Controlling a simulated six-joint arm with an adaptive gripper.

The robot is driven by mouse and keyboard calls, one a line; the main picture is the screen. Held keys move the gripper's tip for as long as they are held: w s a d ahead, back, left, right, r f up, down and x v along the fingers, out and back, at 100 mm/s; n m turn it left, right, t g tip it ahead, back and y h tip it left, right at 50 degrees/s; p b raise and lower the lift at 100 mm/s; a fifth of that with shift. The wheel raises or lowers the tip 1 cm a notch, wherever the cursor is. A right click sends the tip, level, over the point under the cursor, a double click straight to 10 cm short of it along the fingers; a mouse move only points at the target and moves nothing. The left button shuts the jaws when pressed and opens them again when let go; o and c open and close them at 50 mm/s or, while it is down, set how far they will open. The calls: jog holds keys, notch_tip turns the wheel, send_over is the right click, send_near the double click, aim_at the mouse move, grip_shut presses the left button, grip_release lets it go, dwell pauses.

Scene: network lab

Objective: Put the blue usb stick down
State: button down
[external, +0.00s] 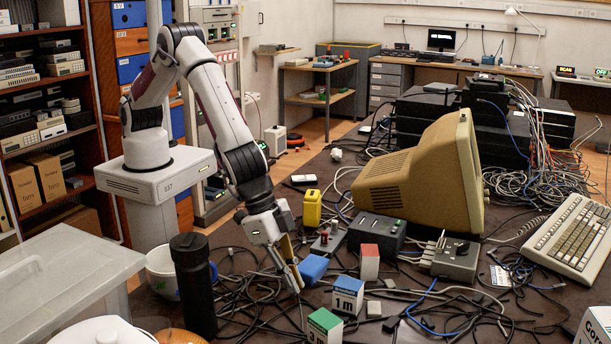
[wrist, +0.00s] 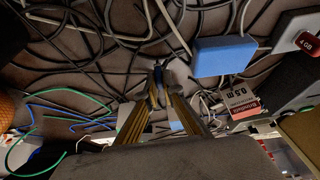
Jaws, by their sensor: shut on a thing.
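My gripper (external: 296,284) reaches down low over the cable-strewn table, in front of the blue block. In the wrist view its long yellowish fingers (wrist: 159,98) come together at the tips. They are shut on a small dark bluish piece, the blue usb stick (wrist: 158,72), of which only a little shows. Cables lie right under and around the tips; I cannot tell whether the stick touches them. In the external view the stick is too small to make out.
A blue block (external: 313,268) lies close beside my gripper; it also shows in the wrist view (wrist: 224,56). The "1 m" box (external: 347,295), the green-topped "3 m" box (external: 324,328) and a black bottle (external: 194,285) stand near. Loose cables leave little bare table.

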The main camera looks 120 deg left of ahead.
jog(key=shift+f, duration=0.1)
jog(key=c, duration=2.2)
grip_release()
jog(key=v, duration=1.2)
